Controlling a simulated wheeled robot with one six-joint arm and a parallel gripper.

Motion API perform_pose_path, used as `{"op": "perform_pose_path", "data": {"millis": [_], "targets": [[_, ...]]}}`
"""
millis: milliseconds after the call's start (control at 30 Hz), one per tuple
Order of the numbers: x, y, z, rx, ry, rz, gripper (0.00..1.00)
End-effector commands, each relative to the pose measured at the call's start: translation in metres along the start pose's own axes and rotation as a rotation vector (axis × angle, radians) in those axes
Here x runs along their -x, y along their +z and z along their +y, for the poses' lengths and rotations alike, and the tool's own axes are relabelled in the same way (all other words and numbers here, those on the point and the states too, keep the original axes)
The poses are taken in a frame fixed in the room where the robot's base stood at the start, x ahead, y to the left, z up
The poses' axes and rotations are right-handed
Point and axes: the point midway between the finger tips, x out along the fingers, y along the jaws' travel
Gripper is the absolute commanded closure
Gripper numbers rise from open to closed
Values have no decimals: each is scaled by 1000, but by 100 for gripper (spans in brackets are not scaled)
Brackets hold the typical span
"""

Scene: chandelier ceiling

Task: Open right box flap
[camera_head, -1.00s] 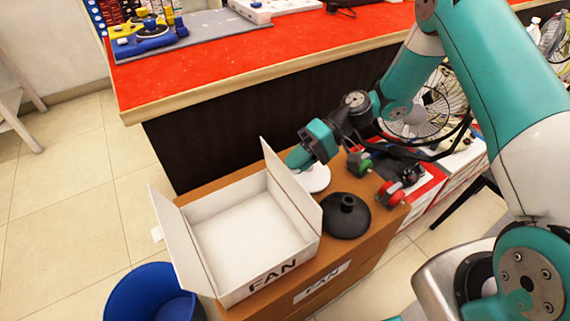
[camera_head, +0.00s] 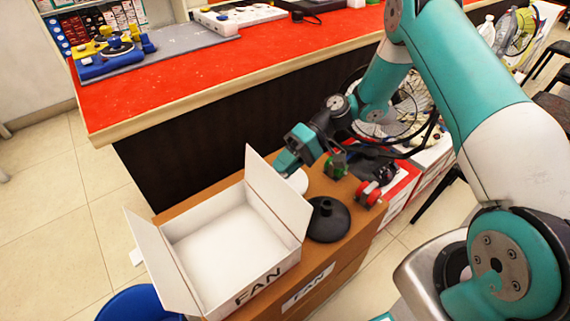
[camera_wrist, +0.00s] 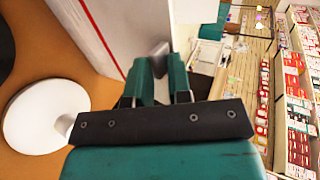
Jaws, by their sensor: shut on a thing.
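The white cardboard box (camera_head: 266,269), marked FAN, stands open on a brown surface in the head view. Its right flap (camera_head: 270,192) stands up, leaning slightly outward to the right. Its left flap (camera_head: 153,255) leans outward to the left. My gripper (camera_head: 284,166) is at the outer side of the right flap, near its far end. In the wrist view my gripper (camera_wrist: 163,75) is shut on the edge of the white flap (camera_wrist: 95,25), which has a red line. The exact contact is partly hidden by the fingers.
Right of the box are a black round base (camera_head: 328,222), a white disc (camera_head: 297,181) partly behind my gripper, and red-wheeled (camera_head: 368,194) and green (camera_head: 336,166) parts. A red-topped counter (camera_head: 230,65) stands behind. A blue bin (camera_head: 138,304) is at front left.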

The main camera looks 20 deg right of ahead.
Motion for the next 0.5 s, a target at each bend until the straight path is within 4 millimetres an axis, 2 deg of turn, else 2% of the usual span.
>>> {"op": "perform_pose_path", "data": {"millis": [33, 67, 100, 167, 500], "targets": [[-8, 4, 15, -24, 21, -10, 100], [-8, 4, 15, -24, 21, -10, 100], [-8, 4, 15, -23, 20, -10, 76], [-8, 4, 15, -25, 21, -10, 66], [-5, 5, 14, -31, 20, -7, 66]]}}
